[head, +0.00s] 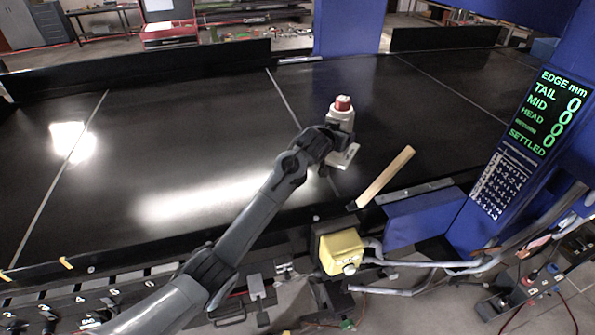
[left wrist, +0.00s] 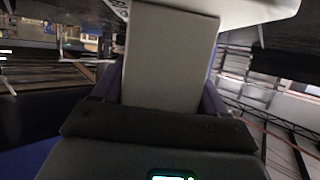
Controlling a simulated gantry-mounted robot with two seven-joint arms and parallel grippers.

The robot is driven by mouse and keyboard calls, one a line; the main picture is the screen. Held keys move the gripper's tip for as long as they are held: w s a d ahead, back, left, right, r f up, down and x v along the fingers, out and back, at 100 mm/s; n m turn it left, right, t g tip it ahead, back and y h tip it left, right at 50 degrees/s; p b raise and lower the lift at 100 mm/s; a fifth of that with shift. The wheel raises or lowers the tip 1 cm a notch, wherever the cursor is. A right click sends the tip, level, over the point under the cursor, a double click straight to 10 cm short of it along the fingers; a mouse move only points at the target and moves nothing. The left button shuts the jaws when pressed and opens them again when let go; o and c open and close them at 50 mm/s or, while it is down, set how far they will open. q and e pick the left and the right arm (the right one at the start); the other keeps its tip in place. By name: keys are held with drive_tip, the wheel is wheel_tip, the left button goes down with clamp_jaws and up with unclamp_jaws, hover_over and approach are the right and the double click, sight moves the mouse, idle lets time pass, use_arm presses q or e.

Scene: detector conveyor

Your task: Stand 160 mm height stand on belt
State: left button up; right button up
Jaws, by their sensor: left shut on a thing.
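The height stand (head: 341,119) is a pale grey post with a red cap on top and a flat pale foot below. It looks about upright over the black belt (head: 220,130), near its front edge. My left gripper (head: 331,141) is shut on the post between cap and foot. In the left wrist view the grey post (left wrist: 170,60) fills the space between the fingers, with the pale foot plate crossing the top. I cannot tell whether the foot touches the belt. My right gripper is not in view.
A wooden-handled tool (head: 385,176) lies right of the stand at the belt's front edge. A yellow box (head: 342,250) is below that edge. A blue post with a display (head: 545,115) reading zeros stands at right. The belt left of my arm is clear.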

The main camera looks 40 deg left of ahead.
use_arm(q)
drive_tip(key=s+a+f+p, duration=0.1)
drive_tip(key=s+a+f, duration=0.1)
drive_tip(key=a+f, duration=0.1)
drive_tip(key=s+a+f+p, duration=0.2)
drive_tip(key=a+f, duration=0.1)
drive_tip(key=s+a+f+p, duration=0.2)
drive_tip(key=a+f, duration=0.1)
drive_tip(key=f, duration=0.1)
drive_tip(key=shift+s+a, duration=0.25)
drive_tip(key=shift+a, duration=0.05)
drive_tip(key=shift+f, duration=0.4)
drive_tip(key=shift+f, duration=0.15)
drive_tip(key=o, duration=1.3)
drive_tip(key=shift+s+r, duration=0.2)
drive_tip(key=shift+s, duration=0.05)
drive_tip(key=b+v, duration=0.1)
drive_tip(key=v, duration=1)
drive_tip(key=shift+s+r, duration=0.15)
drive_tip(key=shift+s, duration=0.05)
